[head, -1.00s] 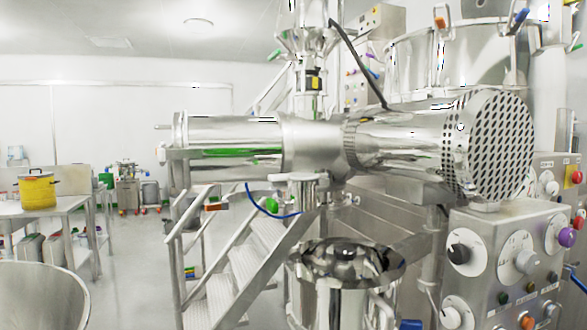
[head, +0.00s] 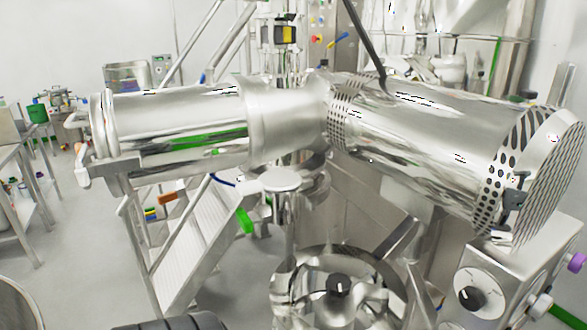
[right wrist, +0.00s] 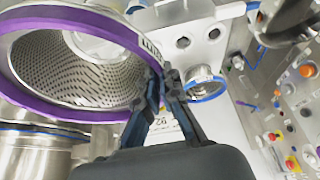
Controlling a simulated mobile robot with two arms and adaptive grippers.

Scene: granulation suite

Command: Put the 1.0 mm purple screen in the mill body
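The purple-rimmed screen (right wrist: 55,107) fills the upper left of the right wrist view, a perforated metal cone with a purple ring. My right gripper (right wrist: 164,75) has its two dark fingers close together at the right side of the purple ring, with the rim running in between the tips. An open round metal housing with a dark knob at its centre, seemingly the mill body (head: 285,292), is low in the middle of the head view. I see no purple screen in the head view. My left gripper is not in view.
A large horizontal steel cylinder (head: 420,140) with a perforated end spans the head view above the housing. A control box (head: 485,285) with knobs stands at lower right. Steel steps (head: 190,250) are to the left. In the wrist view, a blue-ringed port (right wrist: 205,85) lies right of the fingers.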

